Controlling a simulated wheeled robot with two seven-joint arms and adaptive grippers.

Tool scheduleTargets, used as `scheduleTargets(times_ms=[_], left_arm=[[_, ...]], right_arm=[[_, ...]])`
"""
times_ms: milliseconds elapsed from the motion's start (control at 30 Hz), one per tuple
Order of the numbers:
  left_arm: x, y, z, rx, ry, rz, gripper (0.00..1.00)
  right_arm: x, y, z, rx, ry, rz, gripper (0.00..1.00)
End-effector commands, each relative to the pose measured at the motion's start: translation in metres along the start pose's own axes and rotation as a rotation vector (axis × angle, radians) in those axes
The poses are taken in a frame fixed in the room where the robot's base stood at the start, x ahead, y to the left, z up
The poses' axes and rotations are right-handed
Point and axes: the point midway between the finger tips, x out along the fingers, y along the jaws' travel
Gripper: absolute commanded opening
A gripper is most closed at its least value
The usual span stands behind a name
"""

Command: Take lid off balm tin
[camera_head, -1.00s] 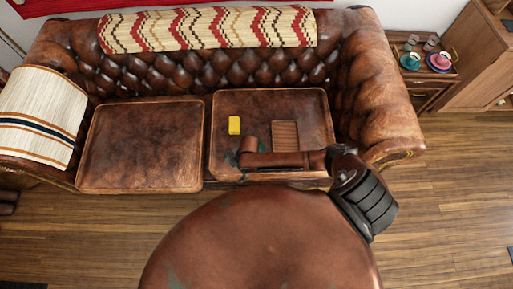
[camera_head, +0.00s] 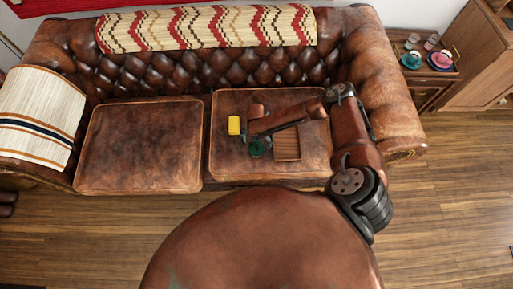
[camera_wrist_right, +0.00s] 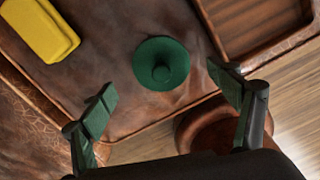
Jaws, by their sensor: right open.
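The balm tin (camera_head: 257,148) is a round dark green tin on the right seat cushion of the sofa. In the right wrist view its green lid (camera_wrist_right: 162,65) shows from above, with a small round knob in the middle. The tin's body is hidden under the lid. My right gripper (camera_wrist_right: 163,95) is open, with its two green-padded fingers apart on either side of the lid's near side. Nothing is between the fingers, and they do not appear to touch the lid. My left gripper is not in view.
A yellow block (camera_head: 234,125) lies left of the tin. A brown slatted wooden tray (camera_head: 287,146) lies to its right. The left seat cushion (camera_head: 140,145) is bare. A side table with cups (camera_head: 411,60) stands at the right, beyond the sofa arm.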

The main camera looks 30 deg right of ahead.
Motion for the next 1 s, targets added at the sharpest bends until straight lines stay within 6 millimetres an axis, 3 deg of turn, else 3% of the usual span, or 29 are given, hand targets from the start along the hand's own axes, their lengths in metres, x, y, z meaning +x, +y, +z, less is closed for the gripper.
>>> scheduleTargets(times_ms=[200,467,1000], left_arm=[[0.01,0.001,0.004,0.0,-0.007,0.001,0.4],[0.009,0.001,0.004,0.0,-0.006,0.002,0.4],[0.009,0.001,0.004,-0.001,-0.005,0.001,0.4]], right_arm=[[0.035,-0.002,-0.001,0.001,0.001,-0.001,0.82],[0.036,-0.002,-0.001,0.001,0.0,0.001,0.81],[0.036,-0.002,-0.001,0.001,0.001,0.0,0.44]])
